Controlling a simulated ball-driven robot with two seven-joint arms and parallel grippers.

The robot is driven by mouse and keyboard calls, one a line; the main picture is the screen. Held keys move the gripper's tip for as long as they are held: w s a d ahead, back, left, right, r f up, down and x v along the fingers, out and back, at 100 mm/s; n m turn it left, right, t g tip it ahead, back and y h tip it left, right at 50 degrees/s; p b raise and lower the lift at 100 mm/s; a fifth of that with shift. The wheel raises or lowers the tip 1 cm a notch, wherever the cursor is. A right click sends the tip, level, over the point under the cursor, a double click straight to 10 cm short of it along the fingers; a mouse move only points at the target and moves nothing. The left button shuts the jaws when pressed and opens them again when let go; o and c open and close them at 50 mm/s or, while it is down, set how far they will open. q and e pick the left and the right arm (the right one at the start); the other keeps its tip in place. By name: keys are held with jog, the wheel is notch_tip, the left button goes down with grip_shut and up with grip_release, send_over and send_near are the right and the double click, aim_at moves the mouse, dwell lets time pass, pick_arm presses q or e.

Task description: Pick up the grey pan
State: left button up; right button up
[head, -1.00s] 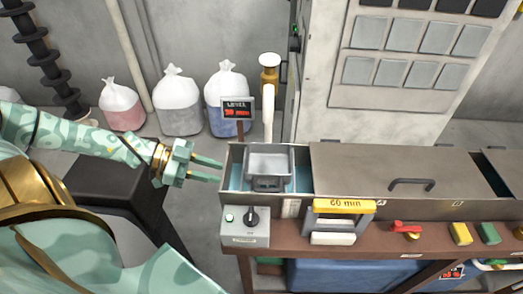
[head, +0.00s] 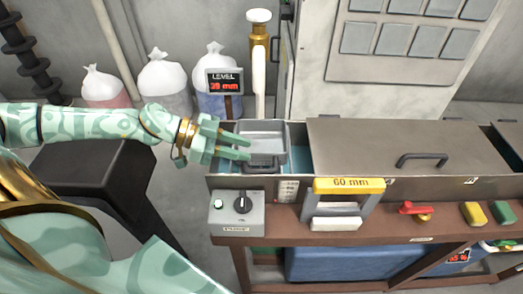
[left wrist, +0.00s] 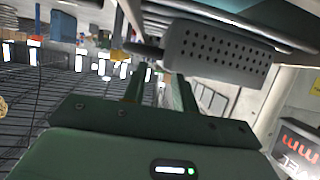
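The grey pan (head: 264,131) sits in the open left end of the long metal trough, with a dark handle (head: 262,161) on its near side. My left gripper (head: 249,147) reaches in from the left with its two fingers apart. In the head view its fingertips overlap the pan's left side near the handle; contact cannot be told. In the left wrist view a grey body with rows of holes, apparently the pan (left wrist: 218,52), lies just beyond the spread fingers (left wrist: 155,80). My right gripper is not in view.
The trough (head: 212,182) holds bluish liquid; a closed lid (head: 385,145) with a handle covers its middle. In front are a switch box (head: 237,214), a yellow-topped 60 mm gauge (head: 349,186) and a red lever (head: 417,208). A level display (head: 224,82) stands behind.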

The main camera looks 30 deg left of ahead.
aim_at(261, 150)
pick_arm(q)
jog(key=x, duration=0.4)
jog(key=shift+f, duration=0.1)
grip_shut()
